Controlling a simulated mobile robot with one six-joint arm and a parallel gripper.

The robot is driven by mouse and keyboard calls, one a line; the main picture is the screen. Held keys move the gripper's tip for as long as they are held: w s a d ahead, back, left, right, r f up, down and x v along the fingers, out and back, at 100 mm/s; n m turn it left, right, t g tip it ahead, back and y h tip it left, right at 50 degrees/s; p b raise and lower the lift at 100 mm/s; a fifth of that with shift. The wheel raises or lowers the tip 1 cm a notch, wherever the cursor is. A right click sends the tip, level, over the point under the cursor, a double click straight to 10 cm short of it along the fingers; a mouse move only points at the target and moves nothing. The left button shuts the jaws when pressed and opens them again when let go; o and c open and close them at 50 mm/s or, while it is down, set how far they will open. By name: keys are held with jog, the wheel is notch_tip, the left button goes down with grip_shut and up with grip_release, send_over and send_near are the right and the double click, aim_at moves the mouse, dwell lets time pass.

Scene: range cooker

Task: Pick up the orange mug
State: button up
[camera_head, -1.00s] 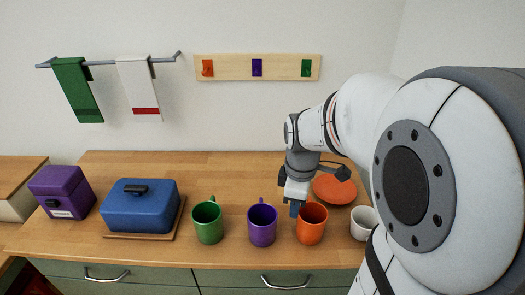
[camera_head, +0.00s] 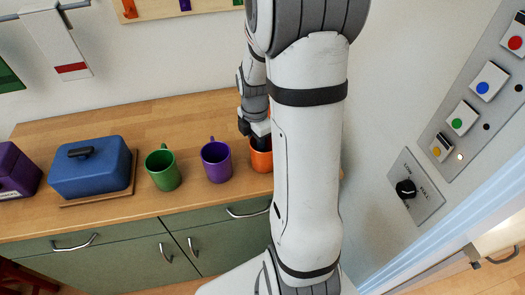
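The orange mug (camera_head: 260,159) stands upright on the wooden counter (camera_head: 110,213), to the right of the purple mug (camera_head: 216,161). My arm covers its right side. My gripper (camera_head: 258,138) is at the mug's rim, pointing down from above and behind it. The fingertips are partly hidden at the mug, so I cannot see whether they are apart or closed on it. The mug's handle is not visible.
A green mug (camera_head: 162,169) stands left of the purple mug. A blue lidded dish (camera_head: 90,170) sits on a wooden board further left, beside a purple box (camera_head: 14,172). A wall panel with coloured buttons (camera_head: 462,118) is at the right. The counter's back strip is clear.

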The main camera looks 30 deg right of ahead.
jog(key=shift+f, duration=0.7)
jog(key=shift+c, duration=0.4)
grip_shut()
